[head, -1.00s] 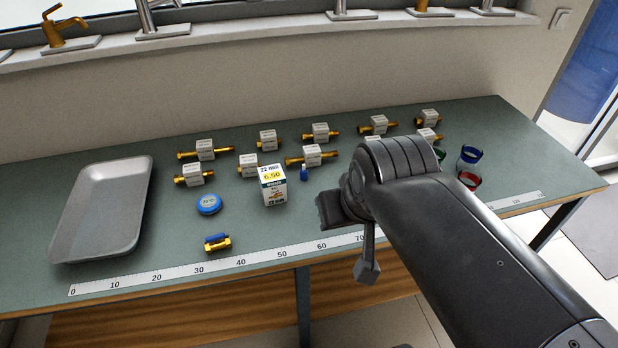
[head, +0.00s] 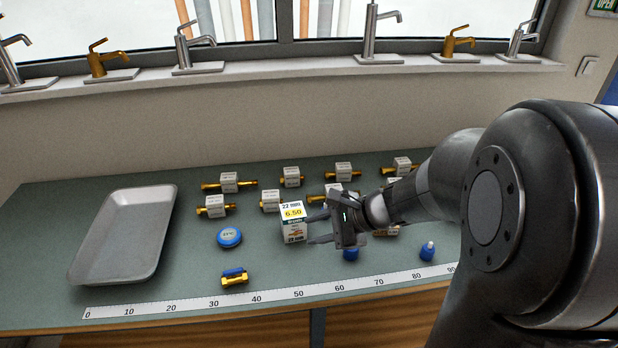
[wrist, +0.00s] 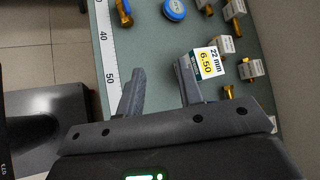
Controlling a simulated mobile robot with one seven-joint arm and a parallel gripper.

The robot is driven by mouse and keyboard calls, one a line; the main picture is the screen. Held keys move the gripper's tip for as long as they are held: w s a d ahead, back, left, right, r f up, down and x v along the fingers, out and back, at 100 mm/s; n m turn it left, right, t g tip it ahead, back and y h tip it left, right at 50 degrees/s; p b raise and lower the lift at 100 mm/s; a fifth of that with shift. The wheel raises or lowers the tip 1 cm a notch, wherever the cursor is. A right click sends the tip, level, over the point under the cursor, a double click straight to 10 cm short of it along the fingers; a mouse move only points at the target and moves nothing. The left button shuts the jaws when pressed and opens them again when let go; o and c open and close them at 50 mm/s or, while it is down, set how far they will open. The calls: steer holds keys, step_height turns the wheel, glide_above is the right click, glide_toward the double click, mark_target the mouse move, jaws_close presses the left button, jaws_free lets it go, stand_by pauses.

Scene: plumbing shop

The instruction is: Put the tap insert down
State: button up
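A short brass piece with a blue top (head: 234,278) lies on the bench just behind the ruler, near its 30–40 marks. It looks most like the tap insert, but I cannot be sure. It also shows at the top of the wrist view (wrist: 124,13). My gripper (head: 318,228) is open, low over the bench to the right of it. In the wrist view my gripper (wrist: 160,95) has its two fingers apart with only bench and ruler showing between them. The 22 mm price box (head: 293,221) stands close by the fingers; whether they touch is unclear.
A grey tray (head: 124,236) sits at the left. A blue disc (head: 229,237) lies behind the brass piece. Several labelled brass fittings (head: 229,183) stand at the back. Two blue items, one a small bottle (head: 427,251), are near the ruler (head: 300,292). Bench between tray and disc is clear.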

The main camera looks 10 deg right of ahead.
steer(key=w+d+f+m+t, duration=0.2)
steer(key=w+d+f+m, duration=0.1)
steer(key=m, duration=0.1)
steer(key=w+d+f+m+t+h, duration=0.1)
steer(key=w+d+f+m+t, duration=0.1)
steer(key=w+d+f+m, duration=0.2)
steer(key=w+d+f+m+t, duration=0.2)
steer(key=w+d+f+m, duration=0.1)
steer(key=w+d+m, duration=0.1)
steer(key=shift+w+d+f+m+h, duration=0.15)
steer(key=shift+m+h, duration=0.25)
steer(key=shift+m, duration=0.4)
steer(key=x, duration=0.5)
steer(key=shift+w, duration=0.2)
steer(key=shift+w+r+x, duration=0.1)
steer(key=shift+r+x, duration=0.1)
steer(key=shift+x, duration=1.15)
steer(key=shift+w+r+x, duration=0.15)
steer(key=shift+x, duration=1.2)
steer(key=shift+c, duration=0.4)
jaws_close()
steer(key=shift+r, duration=0.15)
